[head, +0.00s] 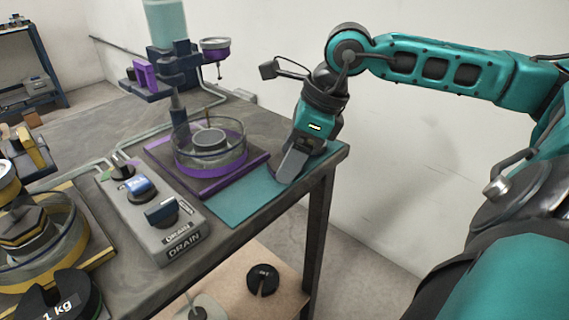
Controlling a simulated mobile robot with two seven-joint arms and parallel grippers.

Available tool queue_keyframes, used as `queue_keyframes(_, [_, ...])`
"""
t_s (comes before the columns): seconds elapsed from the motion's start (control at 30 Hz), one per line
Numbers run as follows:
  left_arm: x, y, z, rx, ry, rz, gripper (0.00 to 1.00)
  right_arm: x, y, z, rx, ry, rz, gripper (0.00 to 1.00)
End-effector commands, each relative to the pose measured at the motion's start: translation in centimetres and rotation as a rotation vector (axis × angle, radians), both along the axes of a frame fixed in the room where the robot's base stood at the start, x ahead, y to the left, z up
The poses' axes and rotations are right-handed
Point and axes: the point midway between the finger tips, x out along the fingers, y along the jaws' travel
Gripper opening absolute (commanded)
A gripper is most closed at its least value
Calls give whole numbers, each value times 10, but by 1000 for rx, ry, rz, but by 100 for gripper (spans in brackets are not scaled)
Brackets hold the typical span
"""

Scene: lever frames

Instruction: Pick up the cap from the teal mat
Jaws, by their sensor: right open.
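The teal mat (240,205) lies at the right corner of the workbench, beside the purple-based device. My right gripper (284,176) points down over the mat's back part, with its fingers low and close to the mat's surface. It is open. I cannot make out the cap; the gripper's fingers and body cover part of the mat. Whether anything stands between the fingers is hidden. My left gripper is not in view.
A purple-based device with a clear round bowl (210,158) stands close left of the gripper. A grey control box (165,228) marked DRAIN, a yellow-based device (45,240) and a 1 kg weight (58,300) are further left. The mat's front part is clear.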

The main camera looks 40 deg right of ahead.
Motion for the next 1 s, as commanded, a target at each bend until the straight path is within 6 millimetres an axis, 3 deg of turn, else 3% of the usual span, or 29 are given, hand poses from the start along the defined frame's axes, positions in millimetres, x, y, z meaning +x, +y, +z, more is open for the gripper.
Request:
queue_keyframes(0.17, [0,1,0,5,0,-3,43,0,0,0,-1,1,0,70])
queue_keyframes(0.73, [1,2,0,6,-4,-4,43,0,0,0,0,0,0,16])
queue_keyframes(1.0, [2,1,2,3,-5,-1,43,0,0,2,0,-3,0,14])
